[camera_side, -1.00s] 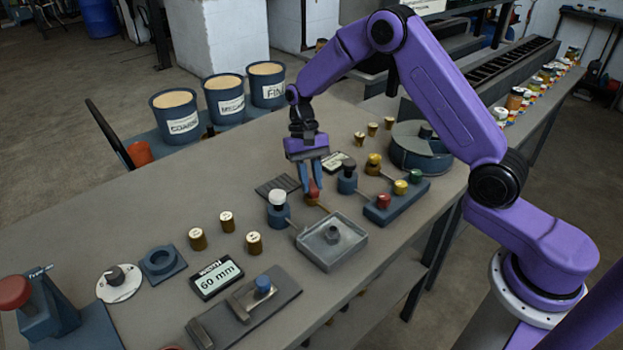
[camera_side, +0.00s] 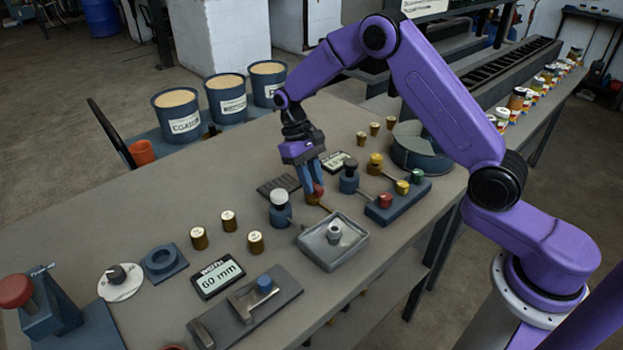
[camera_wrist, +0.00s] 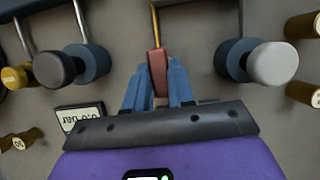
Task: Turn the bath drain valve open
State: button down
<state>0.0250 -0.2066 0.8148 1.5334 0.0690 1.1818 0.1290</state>
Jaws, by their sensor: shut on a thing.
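The bath drain valve shows as a small red handle (camera_side: 317,190) on a brass body, with a thin brass pipe running toward the grey bath tray (camera_side: 318,257). In the wrist view the red handle (camera_wrist: 157,72) stands between my blue fingers, with the brass pipe (camera_wrist: 155,28) beyond it. My gripper (camera_side: 312,186) is shut on the red handle and leans to the left in the side view. The fingers hide part of the handle and most of the brass body in the side view.
A white-topped valve (camera_side: 280,207) stands close on the left, and a black-topped valve (camera_side: 349,176) close on the right. A blue manifold (camera_side: 384,214) with red, yellow and green knobs is farther right. A dark grate (camera_side: 278,186) lies behind.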

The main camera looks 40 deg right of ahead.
jog(key=c, duration=1)
grip_release()
jog(key=shift+o, duration=0.2)
jog(key=v, duration=1.7)
jog(key=shift+w+r, duration=0.15)
jog(key=shift+a, duration=0.1)
